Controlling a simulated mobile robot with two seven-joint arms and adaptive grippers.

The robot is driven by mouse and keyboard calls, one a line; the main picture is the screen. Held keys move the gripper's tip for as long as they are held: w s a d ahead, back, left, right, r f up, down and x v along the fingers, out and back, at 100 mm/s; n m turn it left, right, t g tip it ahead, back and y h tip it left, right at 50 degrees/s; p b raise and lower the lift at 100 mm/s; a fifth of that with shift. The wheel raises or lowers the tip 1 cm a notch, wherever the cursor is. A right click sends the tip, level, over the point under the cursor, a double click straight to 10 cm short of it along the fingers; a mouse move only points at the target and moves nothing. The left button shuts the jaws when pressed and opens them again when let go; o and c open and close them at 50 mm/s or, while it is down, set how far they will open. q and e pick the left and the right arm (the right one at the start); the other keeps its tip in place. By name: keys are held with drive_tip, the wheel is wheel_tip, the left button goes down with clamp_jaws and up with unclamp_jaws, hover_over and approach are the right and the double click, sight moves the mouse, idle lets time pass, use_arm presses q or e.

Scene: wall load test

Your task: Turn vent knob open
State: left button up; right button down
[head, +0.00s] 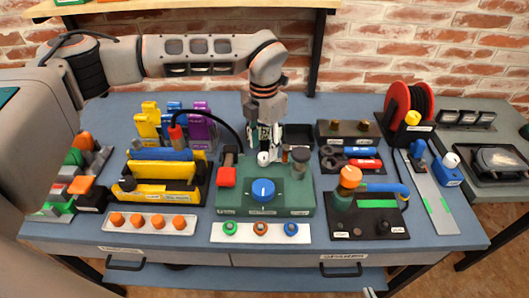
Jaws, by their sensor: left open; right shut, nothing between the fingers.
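A green panel (225,200) stands in the middle of the table. A round blue knob (263,191) with a small white mark is on its front part. A small white ball-topped part (263,158) is at its back edge. The labels are too small to read, so I cannot tell which part is marked as the vent. My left gripper (265,147) points down over the panel's back edge, behind the blue knob and apart from it. It is open, close to the white ball; contact is unclear. My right gripper cannot be made out.
A red block (226,177) and a grey cylinder (300,163) flank the panel's back. A white strip with coloured rings (261,238) lies in front. A yellow fixture (160,190) is left, an orange-topped valve (349,177) right. A black hose (207,115) arches behind.

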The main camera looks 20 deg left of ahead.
sight(264, 155)
use_arm(q)
drive_tip(key=shift+f, duration=1.7)
drive_tip(key=c, duration=1.1)
